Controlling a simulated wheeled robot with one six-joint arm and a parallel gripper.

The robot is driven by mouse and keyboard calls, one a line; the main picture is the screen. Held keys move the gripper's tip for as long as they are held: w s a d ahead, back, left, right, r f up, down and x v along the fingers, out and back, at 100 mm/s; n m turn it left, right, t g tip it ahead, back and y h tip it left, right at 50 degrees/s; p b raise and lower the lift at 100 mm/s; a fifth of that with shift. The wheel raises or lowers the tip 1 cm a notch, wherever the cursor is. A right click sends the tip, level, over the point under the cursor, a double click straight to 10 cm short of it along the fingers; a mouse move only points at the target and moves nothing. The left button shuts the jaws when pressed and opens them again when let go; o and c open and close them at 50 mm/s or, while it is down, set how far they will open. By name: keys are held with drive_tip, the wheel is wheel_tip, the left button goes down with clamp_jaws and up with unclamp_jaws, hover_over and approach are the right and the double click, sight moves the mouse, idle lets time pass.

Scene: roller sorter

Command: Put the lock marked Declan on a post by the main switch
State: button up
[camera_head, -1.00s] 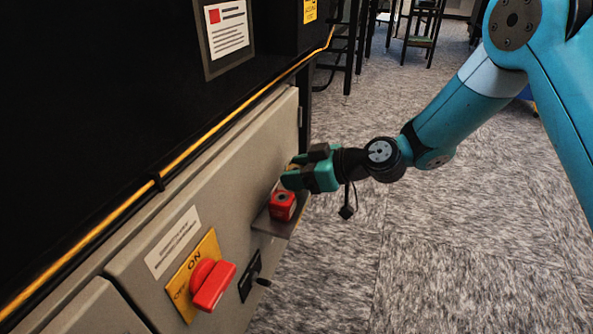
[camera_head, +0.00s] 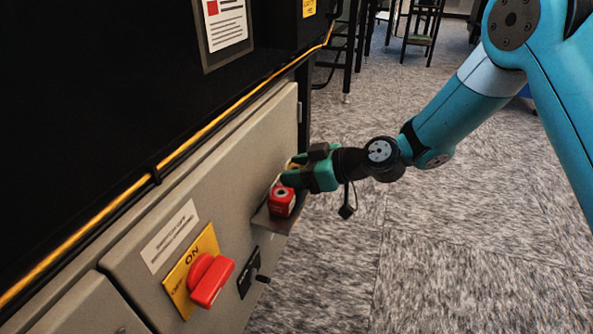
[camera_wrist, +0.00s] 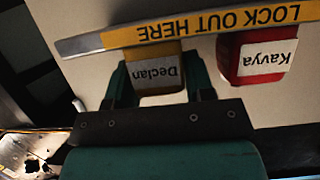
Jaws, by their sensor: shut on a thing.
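The lock marked Declan (camera_wrist: 154,75) is yellow with a grey label, upside down in the wrist view. My gripper (camera_wrist: 155,85) is shut on it, one green finger on each side; my gripper also shows in the head view (camera_head: 290,176). The lock sits against the strip reading LOCK OUT HERE (camera_wrist: 205,27). The posts are hidden, so I cannot tell whether the lock is on one. The main switch (camera_head: 211,279) is a red handle on a yellow plate marked ON.
A red lock marked Kavya (camera_wrist: 262,58) is close beside the Declan lock; it also shows in the head view (camera_head: 281,200) by a small grey shelf (camera_head: 270,222). Carpeted floor to the right is clear.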

drive_tip(key=o, duration=1)
drive_tip(key=shift+o, duration=0.2)
drive_tip(key=p+v, duration=0.7)
drive_tip(key=v, duration=1)
drive_tip(key=s+a+r+m+g+h+p, duration=0.1)
drive_tip(key=s+a+r+g+h+p, duration=0.1)
drive_tip(key=s+r+p, duration=0.45)
drive_tip(key=s+a+r+g+h+p, duration=0.2)
drive_tip(key=s+r, duration=0.2)
drive_tip(key=r, duration=0.6)
drive_tip(key=s+d+r+m+h+p, duration=0.2)
drive_tip(key=s+r+m+p, duration=0.1)
drive_tip(key=s+r, duration=0.3)
drive_tip(key=s+d+r+m+h+p, duration=0.2)
drive_tip(key=s+r+m+h+p, duration=0.15)
drive_tip(key=s+r, duration=0.2)
wheel_tip(320, 180, up, 37)
drive_tip(key=p, duration=3.7)
drive_tip(key=shift+s+g+y+p, duration=0.3)
drive_tip(key=shift+s+y, duration=0.05)
drive_tip(key=shift+y, duration=0.1)
